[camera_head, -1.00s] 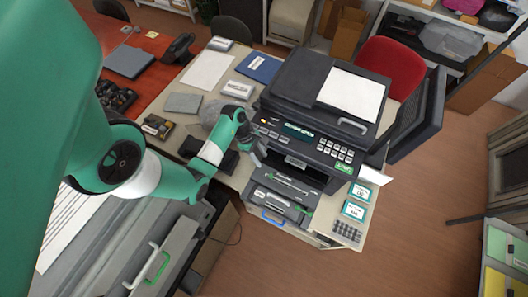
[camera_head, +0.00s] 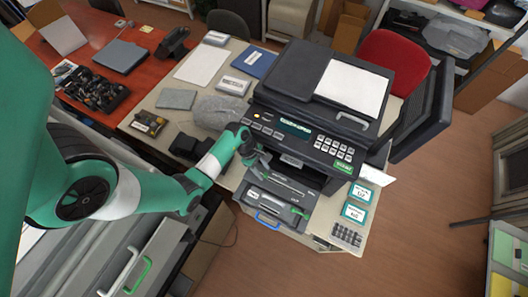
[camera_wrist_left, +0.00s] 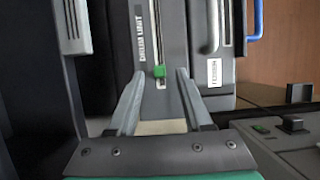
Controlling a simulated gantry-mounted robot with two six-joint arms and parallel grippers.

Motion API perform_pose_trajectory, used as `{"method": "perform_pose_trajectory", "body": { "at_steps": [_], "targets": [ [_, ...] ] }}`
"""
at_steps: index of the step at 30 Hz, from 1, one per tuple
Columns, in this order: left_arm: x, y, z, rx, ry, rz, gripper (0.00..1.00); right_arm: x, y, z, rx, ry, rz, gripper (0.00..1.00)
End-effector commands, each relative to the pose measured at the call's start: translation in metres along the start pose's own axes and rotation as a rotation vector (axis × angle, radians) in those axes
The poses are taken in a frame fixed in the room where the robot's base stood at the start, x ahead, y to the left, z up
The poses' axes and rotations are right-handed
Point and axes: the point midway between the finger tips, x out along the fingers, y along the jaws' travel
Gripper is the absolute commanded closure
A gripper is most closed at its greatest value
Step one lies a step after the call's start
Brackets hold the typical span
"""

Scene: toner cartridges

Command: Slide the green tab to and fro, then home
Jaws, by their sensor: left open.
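The green tab (camera_wrist_left: 159,71) shows in the left wrist view. It sits in a pale lengthwise slot on a dark grey unit (camera_wrist_left: 171,38) with white lettering beside the slot. My left gripper (camera_wrist_left: 160,75) is open, with one finger on either side of the tab; I cannot tell whether either finger touches it. In the head view my left gripper (camera_head: 261,163) is at the left end of the pulled-out front section (camera_head: 283,192) of the black printer (camera_head: 307,118). The tab is too small to pick out clearly there. My right gripper is not in view.
Two labelled cards (camera_head: 355,211) and a keypad (camera_head: 347,235) lie right of the printer. A grey cloth-like lump (camera_head: 216,112) lies left of it.

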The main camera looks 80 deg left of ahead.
Motion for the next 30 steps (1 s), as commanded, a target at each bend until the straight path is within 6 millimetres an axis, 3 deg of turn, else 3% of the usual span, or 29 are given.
{"method": "perform_pose_trajectory", "body": {
  "at_steps": [4, 12, 14, 21, 30],
  "targets": [
    [0.017, 0.0, 0.0, 0.0, 0.0, -0.001, 0.5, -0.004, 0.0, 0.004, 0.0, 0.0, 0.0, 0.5],
    [0.019, 0.0, 0.0, 0.0, 0.0, 0.001, 0.5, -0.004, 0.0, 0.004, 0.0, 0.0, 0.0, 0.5],
    [0.018, 0.0, 0.0, 0.0, 0.0, 0.001, 0.57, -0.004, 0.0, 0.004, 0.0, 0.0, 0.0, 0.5],
    [0.018, 0.0, 0.0, -0.001, 0.0, 0.001, 1.0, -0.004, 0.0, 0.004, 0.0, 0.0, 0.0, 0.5],
    [0.018, 0.0, 0.0, -0.001, 0.0, 0.001, 1.0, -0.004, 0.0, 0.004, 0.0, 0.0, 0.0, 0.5]
  ]
}}
